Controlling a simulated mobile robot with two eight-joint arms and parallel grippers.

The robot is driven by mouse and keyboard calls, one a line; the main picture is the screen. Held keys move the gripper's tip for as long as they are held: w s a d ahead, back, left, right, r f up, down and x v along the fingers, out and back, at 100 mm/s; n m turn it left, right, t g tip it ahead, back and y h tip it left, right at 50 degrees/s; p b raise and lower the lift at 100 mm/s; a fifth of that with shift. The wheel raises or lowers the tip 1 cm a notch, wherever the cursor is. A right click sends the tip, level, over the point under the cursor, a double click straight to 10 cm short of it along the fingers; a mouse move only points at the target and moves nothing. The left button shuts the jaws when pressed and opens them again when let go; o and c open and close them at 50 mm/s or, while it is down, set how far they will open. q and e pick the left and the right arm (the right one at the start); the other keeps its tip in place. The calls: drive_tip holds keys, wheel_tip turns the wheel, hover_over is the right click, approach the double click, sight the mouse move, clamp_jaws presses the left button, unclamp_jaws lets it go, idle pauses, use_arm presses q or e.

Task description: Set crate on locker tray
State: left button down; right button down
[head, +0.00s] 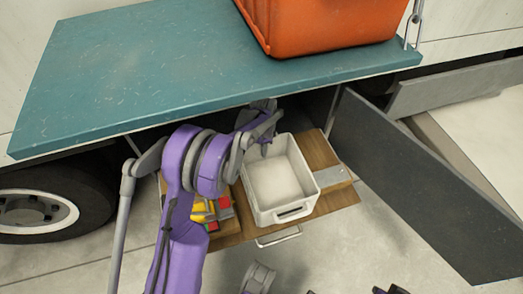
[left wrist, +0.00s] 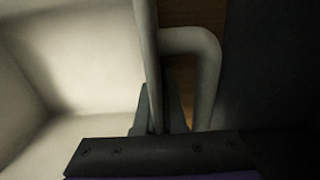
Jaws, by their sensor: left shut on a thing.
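A white open crate (head: 262,197) is at the wooden locker tray (head: 235,228), over its middle; I cannot tell whether its base rests fully on the wood. It looks empty and close to level. My left gripper (head: 266,146) is at the crate's back left rim, shut on it. In the left wrist view the crate's pale wall (left wrist: 75,75) fills the left side, and a bent handle bar (left wrist: 205,70) stands beside the fingers (left wrist: 160,112). Dark and grey parts at the bottom edge of the head view may be my right arm; its jaws do not show clearly.
Red and yellow items (head: 212,208) lie on the tray left of the crate. A teal deck (head: 200,60) with an orange case (head: 325,25) overhangs the tray's back. A dark open door (head: 420,185) stands on the right, and a wheel (head: 35,212) on the left.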

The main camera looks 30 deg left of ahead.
use_arm(q)
drive_tip(key=shift+w+a+f+b, duration=0.3)
drive_tip(key=shift+f+b, duration=0.05)
drive_tip(key=shift+f, duration=0.2)
drive_tip(key=shift+w+a+f+b, duration=0.3)
drive_tip(key=shift+a+f+b, duration=0.05)
drive_tip(key=shift+f, duration=0.25)
drive_tip(key=shift+w+a+f+b, duration=0.3)
drive_tip(key=shift+f+b, duration=0.05)
drive_tip(key=shift+f, duration=0.2)
drive_tip(key=shift+f, duration=0.15)
drive_tip(key=c, duration=1)
unclamp_jaws()
wheel_tip(320, 180, up, 8)
drive_tip(key=p, duration=0.2)
drive_tip(key=shift+f, duration=0.1)
